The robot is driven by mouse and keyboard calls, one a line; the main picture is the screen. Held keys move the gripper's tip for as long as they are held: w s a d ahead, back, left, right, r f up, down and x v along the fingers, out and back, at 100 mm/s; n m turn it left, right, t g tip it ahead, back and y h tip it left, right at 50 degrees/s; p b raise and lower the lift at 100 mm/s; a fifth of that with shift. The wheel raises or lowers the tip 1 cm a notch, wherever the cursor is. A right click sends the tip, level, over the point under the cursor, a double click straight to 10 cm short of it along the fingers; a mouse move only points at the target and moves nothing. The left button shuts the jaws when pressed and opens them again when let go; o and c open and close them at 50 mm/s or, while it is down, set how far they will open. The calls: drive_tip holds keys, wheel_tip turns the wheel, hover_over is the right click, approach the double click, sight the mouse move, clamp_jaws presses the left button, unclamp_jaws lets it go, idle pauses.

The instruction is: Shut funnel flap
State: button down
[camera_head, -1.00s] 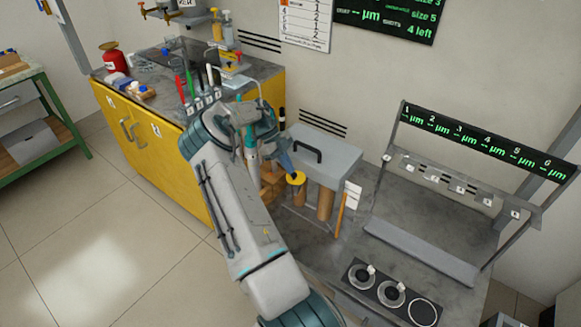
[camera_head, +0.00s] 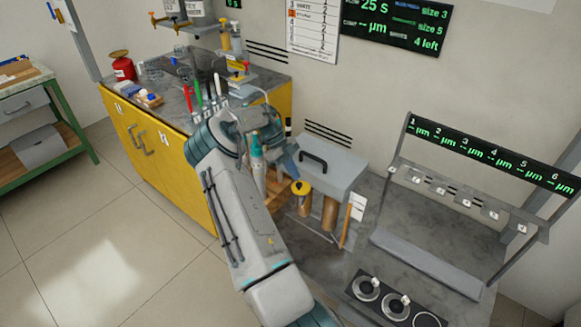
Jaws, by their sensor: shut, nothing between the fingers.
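A small round yellow top (camera_head: 301,187) sits on a brown cylinder in front of the grey box. I cannot tell whether it is the funnel flap. A red can (camera_head: 122,68) with a brownish disc-like top stands at the far left of the yellow cabinet; its top is too small to read as open or shut. My gripper (camera_head: 293,173) is shut and empty. It points down just above and left of the yellow top, by the grey box's left side. Whether it touches anything is unclear. My arm hides part of the bench.
The grey box (camera_head: 335,170) has a black handle and brown cylinders below it. Coloured bottles and pens stand on the yellow cabinet (camera_head: 165,140) behind my arm. A rack with a numbered display (camera_head: 485,155) stands right. Ring-shaped fixtures (camera_head: 397,305) lie at the front.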

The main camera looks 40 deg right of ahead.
drive_tip(key=v, duration=1.3)
drive_tip(key=shift+w+f, duration=0.2)
